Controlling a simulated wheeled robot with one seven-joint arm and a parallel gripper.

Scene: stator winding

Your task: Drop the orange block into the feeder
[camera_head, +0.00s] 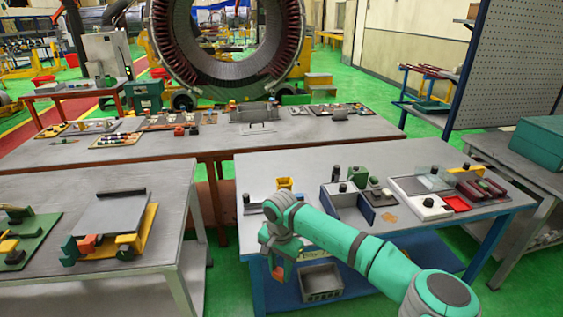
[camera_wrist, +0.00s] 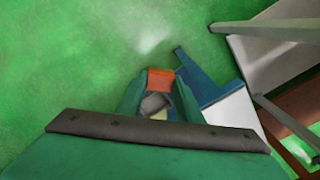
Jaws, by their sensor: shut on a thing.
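My gripper (camera_head: 279,262) hangs in front of the left end of the blue-framed bench (camera_head: 262,175), pointing down. It is shut on an orange block (camera_head: 278,274). In the wrist view the block (camera_wrist: 160,80) sits between the tips of the green fingers, with green floor behind it. A small yellow hopper-like part (camera_head: 285,183) stands on the blue-framed bench, behind my arm and apart from the block; I cannot tell for sure whether it is the feeder.
A left bench (camera_head: 172,200) carries fixtures. Green floor lies between the benches.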

